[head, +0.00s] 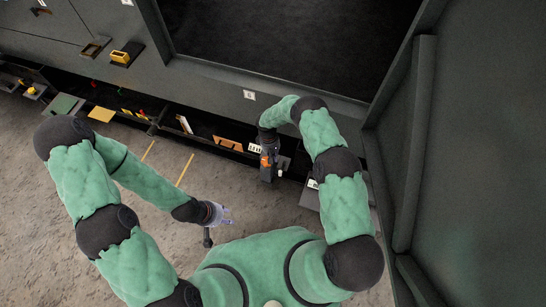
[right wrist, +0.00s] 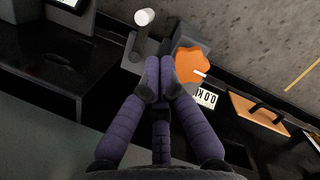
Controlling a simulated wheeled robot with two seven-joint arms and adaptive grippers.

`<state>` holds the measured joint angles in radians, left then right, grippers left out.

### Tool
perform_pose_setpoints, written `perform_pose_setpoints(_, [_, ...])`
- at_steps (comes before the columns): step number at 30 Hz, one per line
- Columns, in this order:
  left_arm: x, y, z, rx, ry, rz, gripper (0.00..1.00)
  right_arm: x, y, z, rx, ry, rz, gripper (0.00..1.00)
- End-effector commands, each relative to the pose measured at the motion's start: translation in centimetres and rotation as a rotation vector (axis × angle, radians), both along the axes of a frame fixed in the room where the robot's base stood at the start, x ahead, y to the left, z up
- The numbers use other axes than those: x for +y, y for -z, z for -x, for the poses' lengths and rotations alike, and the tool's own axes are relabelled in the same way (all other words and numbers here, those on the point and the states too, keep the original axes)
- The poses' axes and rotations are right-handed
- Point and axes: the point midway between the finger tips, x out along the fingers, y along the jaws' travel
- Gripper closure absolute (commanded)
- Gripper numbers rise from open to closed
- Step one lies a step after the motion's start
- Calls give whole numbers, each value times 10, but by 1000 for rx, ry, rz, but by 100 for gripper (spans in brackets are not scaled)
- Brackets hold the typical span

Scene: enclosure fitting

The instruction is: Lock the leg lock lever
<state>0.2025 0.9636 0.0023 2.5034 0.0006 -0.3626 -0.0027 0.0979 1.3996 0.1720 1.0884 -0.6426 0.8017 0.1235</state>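A short grey lever with a white round end (right wrist: 145,17) stands beside a grey block (right wrist: 187,38) in the right wrist view. I cannot tell for certain that it is the leg lock lever. A white end also shows in the head view (head: 281,173). An orange knob-like part (right wrist: 192,68) lies just right of my right fingertips. My right gripper (right wrist: 158,76) has its two purple fingertips together, with nothing visible between them, below the lever and apart from its white end. My left gripper (head: 222,213) hangs over the floor, away from the bench; its fingers are too small to read.
A white label reading 0.0 k (right wrist: 206,97) and a brown board with a black handle (right wrist: 255,113) are right of the right gripper. A dark shelf with several small items runs along the bench. A dark panel (head: 480,150) stands at the right. The carpet (head: 60,220) is mostly clear.

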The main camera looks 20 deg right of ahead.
Motion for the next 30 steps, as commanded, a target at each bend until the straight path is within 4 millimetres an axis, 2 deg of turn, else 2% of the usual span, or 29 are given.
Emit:
perform_pose_setpoints(1, [0, 7, 0, 0, 0, 0, 60, -1, 13, 3, 2, 1, 0, 100])
perform_pose_setpoints(6, [0, 17, 0, 0, 0, 0, 60, -3, 40, 9, 0, 0, 0, 100])
perform_pose_setpoints(12, [0, 25, 0, 0, 0, 0, 60, -5, 59, 13, 0, 0, 0, 100])
perform_pose_setpoints(30, [0, 23, 0, 0, 0, 0, 60, -9, 63, 18, 0, -3, -1, 100])
